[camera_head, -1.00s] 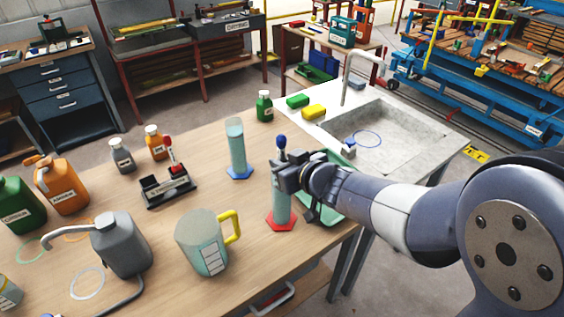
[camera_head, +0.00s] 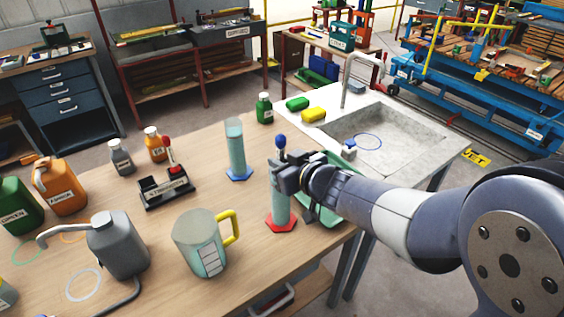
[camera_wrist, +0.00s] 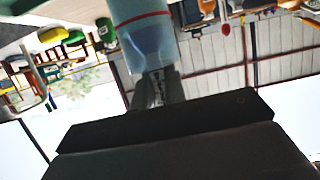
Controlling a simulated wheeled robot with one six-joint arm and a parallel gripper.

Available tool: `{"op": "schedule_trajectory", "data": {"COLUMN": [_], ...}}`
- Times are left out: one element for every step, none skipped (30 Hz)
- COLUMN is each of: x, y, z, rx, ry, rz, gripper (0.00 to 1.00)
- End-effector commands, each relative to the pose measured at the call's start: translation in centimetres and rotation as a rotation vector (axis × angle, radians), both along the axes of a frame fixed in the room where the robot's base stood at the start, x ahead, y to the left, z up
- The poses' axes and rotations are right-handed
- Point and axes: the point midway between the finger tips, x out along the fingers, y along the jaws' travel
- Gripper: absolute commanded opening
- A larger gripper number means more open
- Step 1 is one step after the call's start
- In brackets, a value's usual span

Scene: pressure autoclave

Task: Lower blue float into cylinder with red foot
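The cylinder with the red foot (camera_head: 281,225) stands upright on the wooden table near its right edge. My gripper (camera_head: 282,172) is at its mouth, shut on the blue float, and hides the rim in the head view. The float's blue knob (camera_head: 281,141) sticks up above the fingers. In the wrist view my fingers (camera_wrist: 157,88) pinch the float's pale marked stem (camera_wrist: 157,85). The clear cylinder with a red ring (camera_wrist: 141,15) shows just beyond the fingers. The float's bluish lower body (camera_wrist: 147,42) appears inside it.
A cylinder with a blue foot (camera_head: 236,148) stands behind left. A jug with a yellow handle (camera_head: 200,245) is in front left. A green tray (camera_head: 330,215) lies close right, partly behind my arm, by the sink (camera_head: 385,130). A black stand (camera_head: 165,190) is left.

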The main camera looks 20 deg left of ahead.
Motion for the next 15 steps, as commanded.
{"op": "schedule_trajectory", "data": {"x": [-0.7, -0.7, -0.8, -0.8, -0.8, -1.0, -1.1, -1.3, -1.5, -1.8, -2.0, -2.4, -2.8, -3.1, -3.5], "y": [-0.6, -0.6, -0.7, -0.7, -0.8, -1.0, -1.1, -1.4, -1.7, -2.0, -2.4, -2.8, -3.2, -3.6, -4.2], "z": [-3.4, -3.4, -3.4, -3.3, -3.2, -3.1, -2.9, -2.7, -2.4, -2.1, -1.9, -1.4, -1.1, -0.7, -0.3], "rx": [-0.053, -0.053, -0.053, -0.053, -0.051, -0.051, -0.05, -0.049, -0.047, -0.045, -0.044, -0.041, -0.04, -0.035, -0.032], "ry": [0.053, 0.053, 0.053, 0.052, 0.052, 0.052, 0.051, 0.049, 0.046, 0.044, 0.043, 0.039, 0.037, 0.034, 0.032], "rz": [-0.007, -0.007, -0.007, -0.007, -0.007, -0.008, -0.008, -0.008, -0.008, -0.009, -0.009, -0.009, -0.009, -0.009, -0.009], "gripper": [0.23, 0.26, 0.29, 0.3, 0.3, 0.31, 0.31, 0.31, 0.32, 0.35, 0.37, 0.37, 0.37, 0.37, 0.37]}}
